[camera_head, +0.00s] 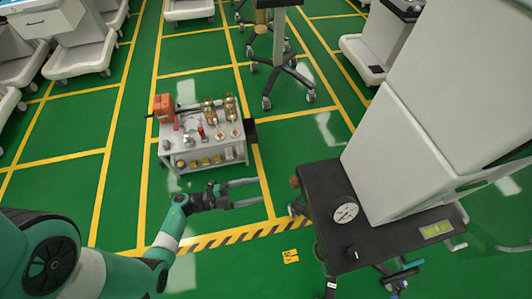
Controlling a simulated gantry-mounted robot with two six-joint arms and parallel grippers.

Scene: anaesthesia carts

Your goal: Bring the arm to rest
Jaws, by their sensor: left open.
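My left arm comes in from the lower left, green and white with dark joints. Its gripper (246,193) is open, with two grey fingers spread and pointing right. Nothing is between the fingers. It hangs in front of the small grey equipment bench, over the green floor as seen from here. My right gripper is not clearly in view.
The grey bench (208,160) carries an orange box (164,105) and brass fittings (209,111). At right, a dark cart (317,192) with a round gauge (345,213) bears a large white cabinet (437,110). Yellow lines mark the green floor.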

